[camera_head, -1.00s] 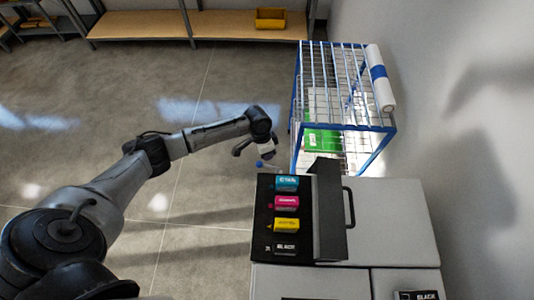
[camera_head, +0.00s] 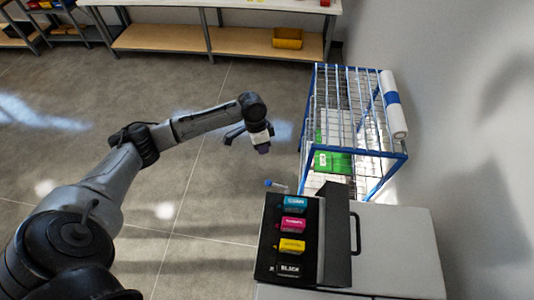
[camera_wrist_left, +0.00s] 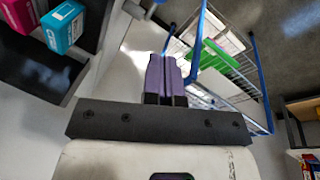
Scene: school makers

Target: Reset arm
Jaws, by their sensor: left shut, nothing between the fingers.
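My left gripper (camera_head: 263,149) hangs over the floor, left of the blue wire rack and beyond the cartridge tray. Its fingers are together with nothing between them; they also show closed in the left wrist view (camera_wrist_left: 167,78). It is apart from the printer and the rack. The black cartridge tray (camera_head: 265,262) holds a cyan cartridge (camera_head: 294,204), a magenta one (camera_head: 293,225), a yellow one (camera_head: 291,246) and a black one (camera_head: 288,268). My right gripper is not in view.
The blue wire rack (camera_head: 402,156) holds white and green packs (camera_head: 332,162), with a white roll (camera_head: 393,105) on top. A small blue-tipped item (camera_head: 268,183) sits at the tray's far edge. A shelf with a yellow bin (camera_head: 287,39) stands behind. Floor on the left is clear.

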